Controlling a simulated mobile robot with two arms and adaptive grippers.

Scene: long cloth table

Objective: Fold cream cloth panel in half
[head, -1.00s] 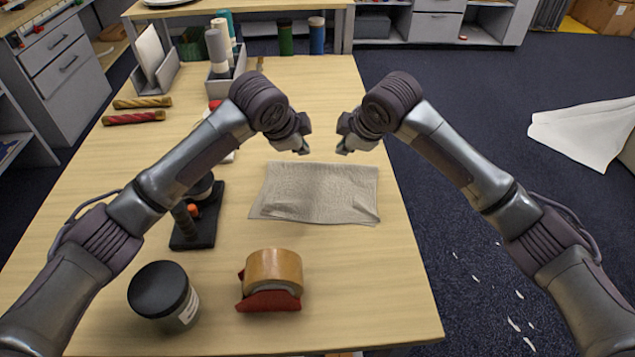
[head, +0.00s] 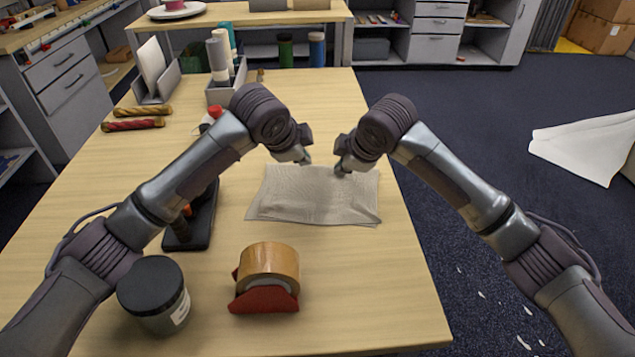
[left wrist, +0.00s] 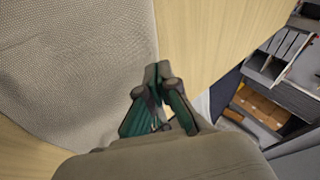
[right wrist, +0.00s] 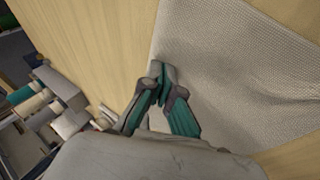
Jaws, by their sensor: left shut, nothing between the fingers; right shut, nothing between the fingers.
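The cream cloth panel (head: 315,196) lies on the wooden table in front of me, in a folded, layered shape with a lower layer showing along its left and front edges. My left gripper (head: 306,159) is shut and empty at the cloth's far edge. In the left wrist view the fingertips (left wrist: 152,70) point at the cloth's border beside bare wood. My right gripper (head: 340,170) is shut and empty over the far edge, right of the left one. In the right wrist view its fingertips (right wrist: 156,70) are at the cloth's edge (right wrist: 215,60). I cannot tell whether either touches the cloth.
A tape dispenser (head: 268,278) and a black-lidded jar (head: 153,293) stand nearer me. A black stand (head: 190,225) is left of the cloth, partly behind my left arm. Bare table (head: 365,270) is at front right.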

